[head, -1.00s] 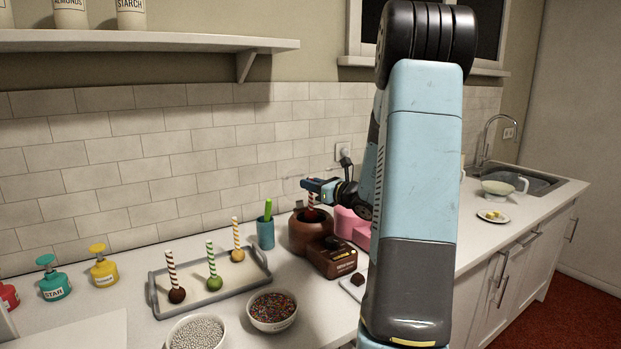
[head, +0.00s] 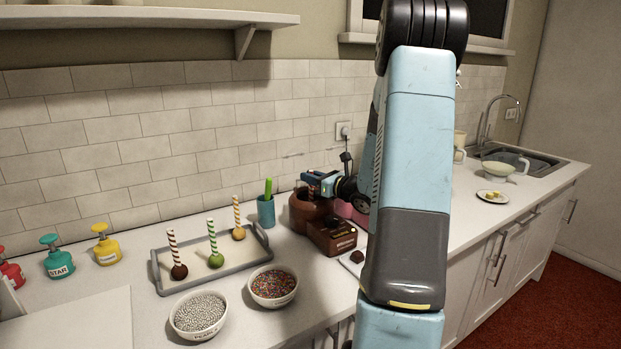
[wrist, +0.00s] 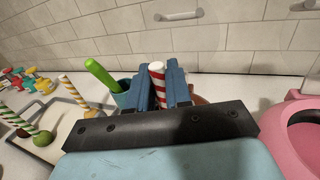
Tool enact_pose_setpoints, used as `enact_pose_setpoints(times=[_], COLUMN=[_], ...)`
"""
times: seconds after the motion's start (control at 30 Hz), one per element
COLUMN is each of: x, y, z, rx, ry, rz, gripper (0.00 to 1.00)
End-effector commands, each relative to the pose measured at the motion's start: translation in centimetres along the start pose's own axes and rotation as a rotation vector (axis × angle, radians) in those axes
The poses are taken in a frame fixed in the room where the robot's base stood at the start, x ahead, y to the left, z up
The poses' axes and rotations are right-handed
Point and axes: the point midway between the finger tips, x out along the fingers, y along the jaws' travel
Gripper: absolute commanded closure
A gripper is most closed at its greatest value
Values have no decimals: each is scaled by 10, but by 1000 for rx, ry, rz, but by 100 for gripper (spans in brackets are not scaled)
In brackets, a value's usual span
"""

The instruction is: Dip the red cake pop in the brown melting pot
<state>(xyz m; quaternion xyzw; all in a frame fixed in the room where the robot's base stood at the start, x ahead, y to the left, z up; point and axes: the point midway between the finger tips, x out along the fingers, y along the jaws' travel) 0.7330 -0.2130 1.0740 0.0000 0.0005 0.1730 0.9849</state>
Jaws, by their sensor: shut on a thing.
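The red-and-white striped stick (wrist: 158,84) of the cake pop stands between the two blue fingers of my gripper (wrist: 162,88) in the wrist view. In the head view my gripper (head: 313,184) is shut on the stick right over the mouth of the brown melting pot (head: 306,216). The cake pop's ball is hidden by the pot and the gripper, so its red colour does not show. I cannot tell how deep it sits. A sliver of the brown pot (wrist: 199,99) shows behind the fingers in the wrist view.
A tray (head: 222,280) left of the pot holds brown, green and yellow cake pops. A teal cup (head: 266,213) stands close left of the pot. A pink pot (wrist: 283,125) is on its right. Sprinkle bowls (head: 273,290) stand in front.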

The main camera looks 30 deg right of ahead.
Motion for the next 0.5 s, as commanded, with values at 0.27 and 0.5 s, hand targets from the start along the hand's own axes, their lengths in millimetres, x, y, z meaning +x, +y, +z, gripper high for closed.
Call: enact_pose_setpoints(times=[0.27, 0.5], x=[0, 0], y=[0, 0], z=[0, -6], rx=[0, 1], ry=[0, 0], rz=[0, 0], gripper=[100, 100])
